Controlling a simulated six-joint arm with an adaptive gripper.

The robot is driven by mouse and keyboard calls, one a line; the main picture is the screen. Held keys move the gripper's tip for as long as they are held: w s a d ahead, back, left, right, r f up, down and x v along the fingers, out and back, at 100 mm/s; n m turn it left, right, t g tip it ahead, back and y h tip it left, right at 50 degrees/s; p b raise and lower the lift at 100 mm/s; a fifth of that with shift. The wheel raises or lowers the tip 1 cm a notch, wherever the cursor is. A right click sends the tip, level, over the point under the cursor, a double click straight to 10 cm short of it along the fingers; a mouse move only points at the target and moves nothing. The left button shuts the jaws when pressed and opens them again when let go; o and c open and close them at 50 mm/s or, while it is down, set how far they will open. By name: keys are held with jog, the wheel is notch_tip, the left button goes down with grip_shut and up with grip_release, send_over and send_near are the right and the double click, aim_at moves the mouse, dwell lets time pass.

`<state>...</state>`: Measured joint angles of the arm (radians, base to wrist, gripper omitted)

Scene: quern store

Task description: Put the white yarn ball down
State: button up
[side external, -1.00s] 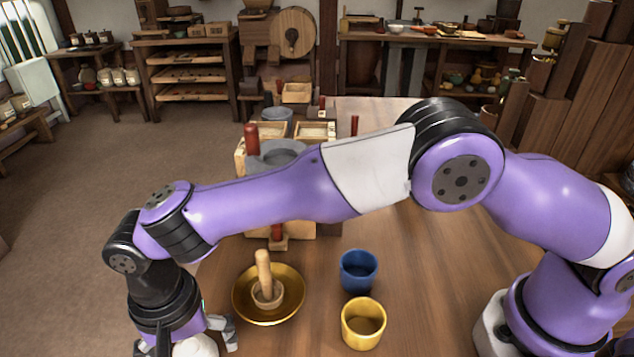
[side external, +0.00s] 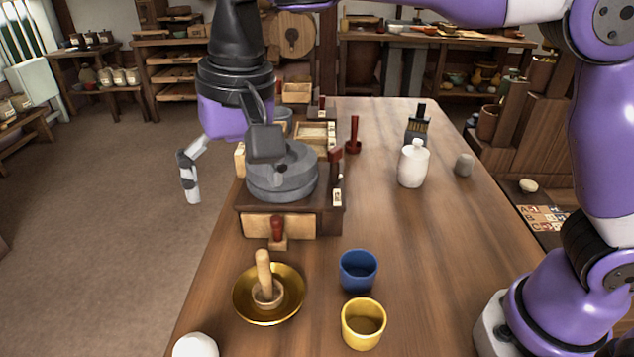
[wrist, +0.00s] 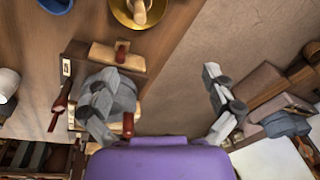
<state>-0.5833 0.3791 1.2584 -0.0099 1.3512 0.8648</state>
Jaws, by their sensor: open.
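The white yarn ball (side external: 196,346) rests at the near left end of the wooden table, partly cut off by the bottom edge of the side external view. It does not show in the wrist view. My gripper (side external: 226,172) is raised well away from it, by the table's left edge beside the grey quern (side external: 283,178). Its fingers are spread wide with nothing between them, as the wrist view (wrist: 160,82) also shows. One finger overlaps the quern in the picture; I cannot tell whether they touch.
A brass dish (side external: 244,307) holding a small mortar and pestle stands behind the ball. A blue cup (side external: 358,272) and a yellow cup (side external: 363,323) stand to its right. A white lidded jar (side external: 413,166) stands farther back. The table's right middle is clear.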

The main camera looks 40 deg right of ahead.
jog(key=s+d+r+n+t, duration=0.1)
jog(key=s+d+r+t, duration=0.15)
jog(key=d, duration=0.85)
jog(key=s+d+f+n+t+h, duration=0.1)
jog(key=s+d+f+n, duration=0.1)
jog(key=s+d+f, duration=0.3)
jog(key=s+d, duration=0.4)
jog(key=d, duration=0.1)
jog(key=shift+s+d+t, duration=0.25)
jog(key=shift+s+t, duration=0.05)
jog(key=shift+t, duration=0.05)
